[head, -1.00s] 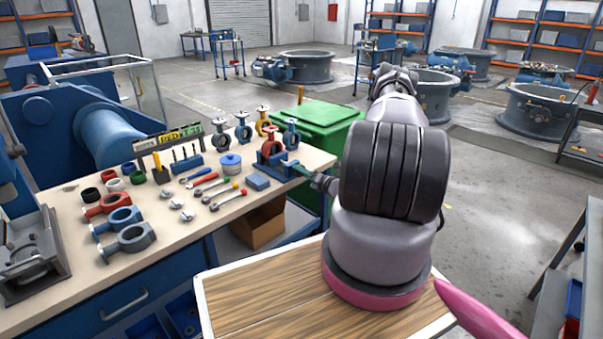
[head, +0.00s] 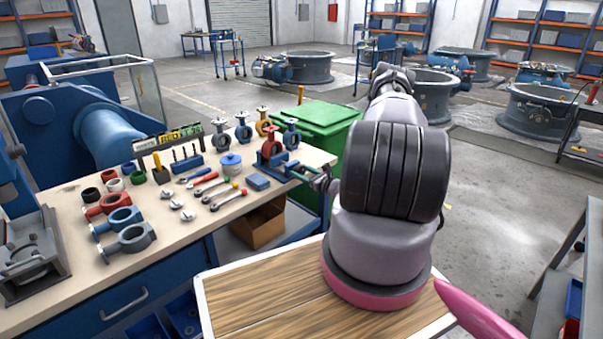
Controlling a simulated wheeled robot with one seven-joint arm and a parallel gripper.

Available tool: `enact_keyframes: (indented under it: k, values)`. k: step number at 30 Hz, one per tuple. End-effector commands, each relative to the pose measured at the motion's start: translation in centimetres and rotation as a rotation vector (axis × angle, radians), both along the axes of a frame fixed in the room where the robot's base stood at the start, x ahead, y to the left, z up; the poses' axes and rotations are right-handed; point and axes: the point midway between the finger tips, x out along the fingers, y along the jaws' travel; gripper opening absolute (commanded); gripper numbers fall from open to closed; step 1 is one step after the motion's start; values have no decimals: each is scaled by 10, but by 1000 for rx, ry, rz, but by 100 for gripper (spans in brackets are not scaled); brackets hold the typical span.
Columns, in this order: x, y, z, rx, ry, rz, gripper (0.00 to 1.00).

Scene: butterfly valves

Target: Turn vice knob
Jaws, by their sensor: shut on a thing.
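A blue vice (head: 268,160) stands at the right end of the workbench, with a red valve (head: 268,143) upright in it. Its knob is on the right side, facing my arm, and is mostly hidden by the fingers. My gripper (head: 308,176) is at this knob, to the right of the vice, shut on it. The fingers are small in the picture and partly hidden behind my own forearm, so the exact hold on the knob is hard to make out.
The workbench (head: 80,255) holds several valve rings, wrenches, screwdrivers and small valves left of the vice. A blue block (head: 258,183) lies just in front of the vice. A green bin (head: 322,120) stands close behind my gripper. A cardboard box (head: 258,228) sits below.

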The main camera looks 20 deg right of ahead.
Motion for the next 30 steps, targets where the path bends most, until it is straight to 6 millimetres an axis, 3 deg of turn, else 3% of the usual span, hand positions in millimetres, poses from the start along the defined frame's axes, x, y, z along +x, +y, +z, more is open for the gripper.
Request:
enact_keyframes:
  k: [12,30]
  values:
    - [-2,0,-3,-238,-80,0,8]
    - [-2,0,-3,-297,-102,0,8]
